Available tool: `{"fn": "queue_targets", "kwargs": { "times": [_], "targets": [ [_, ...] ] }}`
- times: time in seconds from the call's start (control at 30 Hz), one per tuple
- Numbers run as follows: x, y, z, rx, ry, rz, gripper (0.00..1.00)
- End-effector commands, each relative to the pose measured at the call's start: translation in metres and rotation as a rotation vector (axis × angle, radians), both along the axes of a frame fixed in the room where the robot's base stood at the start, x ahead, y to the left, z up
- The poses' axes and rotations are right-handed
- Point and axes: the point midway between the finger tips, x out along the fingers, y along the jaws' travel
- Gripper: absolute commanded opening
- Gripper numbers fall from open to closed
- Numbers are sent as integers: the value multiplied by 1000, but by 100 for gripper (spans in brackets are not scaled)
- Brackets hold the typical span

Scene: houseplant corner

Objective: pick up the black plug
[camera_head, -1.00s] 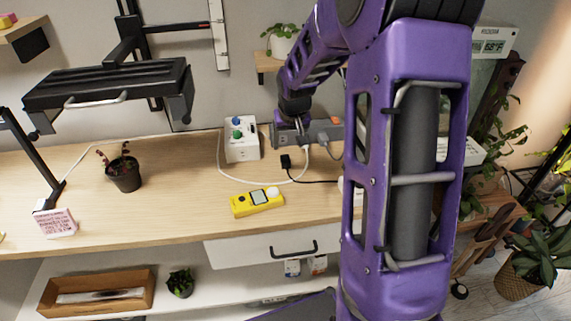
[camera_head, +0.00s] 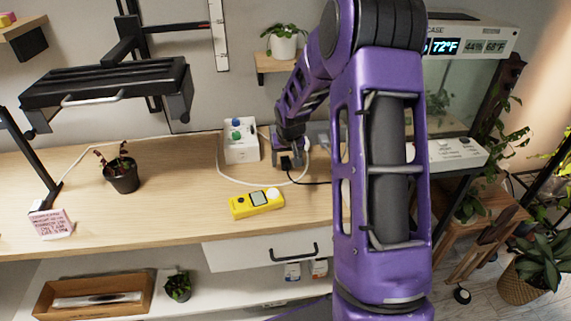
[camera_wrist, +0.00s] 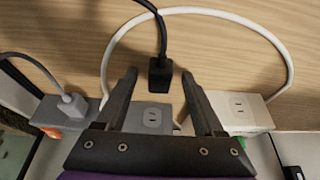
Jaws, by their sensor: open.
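The black plug (camera_head: 286,163) lies on the wooden desk with its black cord running off to the right. In the wrist view the plug (camera_wrist: 160,76) sits between the fingertips of my gripper (camera_wrist: 159,80), its cord leading up the picture. My gripper (camera_head: 288,154) is open, with a finger on either side of the plug and a visible gap to each. I cannot tell how far the fingertips are above the desk.
A grey power strip (camera_wrist: 150,117) lies just below the plug in the wrist view, with a grey plug (camera_wrist: 72,104) in it. A white cable (camera_wrist: 112,52) loops around the plug. A white box (camera_head: 241,147) and yellow meter (camera_head: 257,202) are nearby.

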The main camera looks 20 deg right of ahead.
Motion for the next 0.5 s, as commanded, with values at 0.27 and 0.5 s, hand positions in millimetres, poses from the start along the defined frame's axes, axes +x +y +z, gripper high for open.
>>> {"fn": "queue_targets", "kwargs": {
  "times": [0.27, 0.5],
  "targets": [
    [0, 0, 0, 0, 0, 0, 27],
    [0, 0, 0, 0, 0, 0, 0]
  ]
}}
